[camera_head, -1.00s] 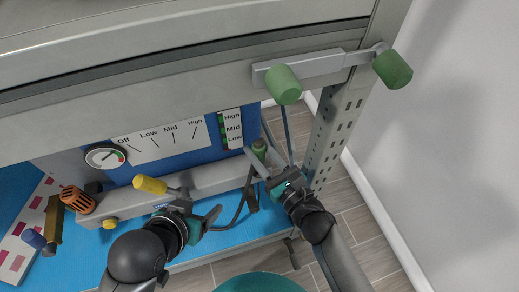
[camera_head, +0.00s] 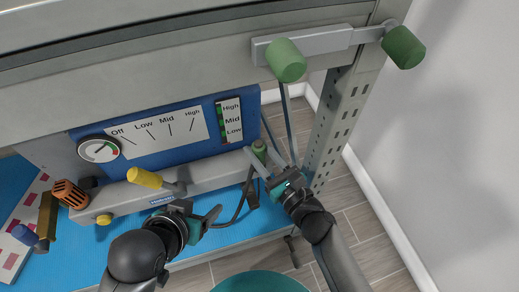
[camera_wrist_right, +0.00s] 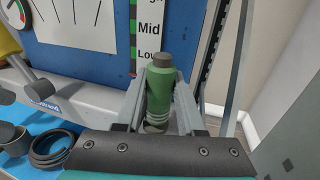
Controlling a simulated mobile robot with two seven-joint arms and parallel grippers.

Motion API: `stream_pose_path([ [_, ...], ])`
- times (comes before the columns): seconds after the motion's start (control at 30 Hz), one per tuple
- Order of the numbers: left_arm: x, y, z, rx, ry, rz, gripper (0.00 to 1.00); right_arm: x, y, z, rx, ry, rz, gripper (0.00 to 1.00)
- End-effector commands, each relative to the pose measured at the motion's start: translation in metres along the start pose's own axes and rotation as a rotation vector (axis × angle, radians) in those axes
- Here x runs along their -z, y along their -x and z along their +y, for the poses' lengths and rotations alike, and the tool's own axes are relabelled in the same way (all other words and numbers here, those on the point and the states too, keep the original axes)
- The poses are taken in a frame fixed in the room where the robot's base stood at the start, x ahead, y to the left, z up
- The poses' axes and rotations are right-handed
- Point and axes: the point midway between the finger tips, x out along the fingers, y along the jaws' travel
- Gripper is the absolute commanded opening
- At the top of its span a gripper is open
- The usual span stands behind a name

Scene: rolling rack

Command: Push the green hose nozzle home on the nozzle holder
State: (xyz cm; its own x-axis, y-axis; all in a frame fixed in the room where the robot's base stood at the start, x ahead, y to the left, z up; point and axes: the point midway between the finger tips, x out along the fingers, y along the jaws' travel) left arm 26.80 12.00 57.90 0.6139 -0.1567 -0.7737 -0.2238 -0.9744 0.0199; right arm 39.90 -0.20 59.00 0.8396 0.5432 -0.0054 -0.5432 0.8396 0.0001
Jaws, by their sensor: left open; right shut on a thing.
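The green hose nozzle (camera_head: 259,149) stands near the right end of the grey rail, and it also shows upright in the right wrist view (camera_wrist_right: 160,95). My right gripper (camera_head: 261,162) is shut on it, one grey finger on each side. In the wrist view a grey end tops the nozzle and a ribbed green collar is at its bottom. The nozzle holder is not clearly distinguishable; the nozzle's lower end and seating are largely hidden by my gripper. My left gripper (camera_head: 205,208) is open and empty, left of the nozzle in front of the rail.
A blue panel (camera_head: 160,152) with a gauge (camera_head: 98,149) stands behind the rail (camera_head: 208,172). A yellow handle (camera_head: 145,177) and an orange knob (camera_head: 69,194) are at left. Green handles (camera_head: 286,61) project above; a perforated post (camera_head: 337,123) stands right.

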Motion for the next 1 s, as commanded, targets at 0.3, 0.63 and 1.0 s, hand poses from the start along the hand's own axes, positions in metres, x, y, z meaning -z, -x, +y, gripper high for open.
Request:
stream_pose_path([
  [0.3, -0.007, -0.008, 0.0, 0.0, 0.0, 0.0, 0.69, 0.011, 0.0, 0.0, 0.0, -0.001, -0.001, 0.0],
  [0.63, -0.008, -0.01, 0.0, 0.0, 0.0, 0.0, 0.69, 0.013, 0.0, 0.0, 0.0, -0.001, 0.001, 0.0],
  [1.0, -0.008, -0.01, 0.0, 0.0, 0.0, 0.0, 0.69, 0.013, 0.0, 0.0, 0.0, -0.001, 0.001, 0.73],
])
